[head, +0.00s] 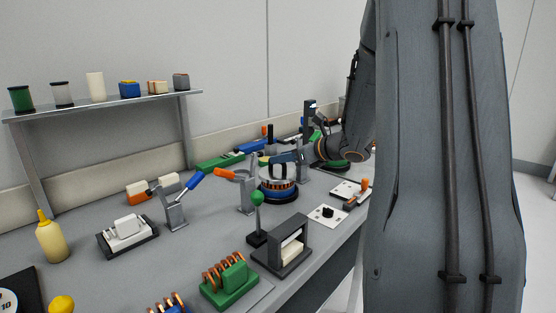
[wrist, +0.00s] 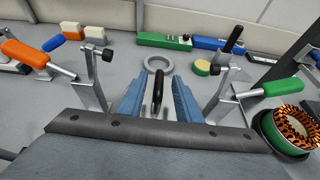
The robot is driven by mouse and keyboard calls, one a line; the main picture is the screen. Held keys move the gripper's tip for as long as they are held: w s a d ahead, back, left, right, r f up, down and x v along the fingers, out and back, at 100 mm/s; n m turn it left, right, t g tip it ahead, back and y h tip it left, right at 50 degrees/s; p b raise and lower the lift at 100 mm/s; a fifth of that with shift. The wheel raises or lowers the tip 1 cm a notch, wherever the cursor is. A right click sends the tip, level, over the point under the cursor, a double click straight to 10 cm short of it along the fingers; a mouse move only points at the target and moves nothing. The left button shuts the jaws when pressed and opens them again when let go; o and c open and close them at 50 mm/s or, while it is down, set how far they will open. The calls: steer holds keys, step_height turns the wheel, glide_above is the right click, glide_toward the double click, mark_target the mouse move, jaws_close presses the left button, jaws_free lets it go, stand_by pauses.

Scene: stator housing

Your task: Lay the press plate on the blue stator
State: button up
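The blue stator (head: 279,187) stands on the bench in the head view, with copper windings above a dark round base. A pale grey disc, apparently the press plate (head: 277,171), shows at its top; I cannot tell how fully it is seated. My gripper (head: 285,158) is directly above, partly covering this top. In the wrist view, the two blue fingers of my gripper (wrist: 158,92) stand apart, with visible gaps on both sides of a slim black upright handle (wrist: 157,91). The gripper body hides the stator and plate there.
Clamps with an orange handle (wrist: 25,54) and a green handle (wrist: 283,87) flank the gripper. A green-based stator (wrist: 290,130) stands at right. A grey ring (wrist: 146,64) and a green block (wrist: 164,42) lie behind. A green-knobbed post (head: 257,200) stands in front.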

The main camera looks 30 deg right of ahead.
steer(key=v, duration=0.9)
steer(key=shift+b, duration=0.3)
steer(key=shift+s, duration=0.2)
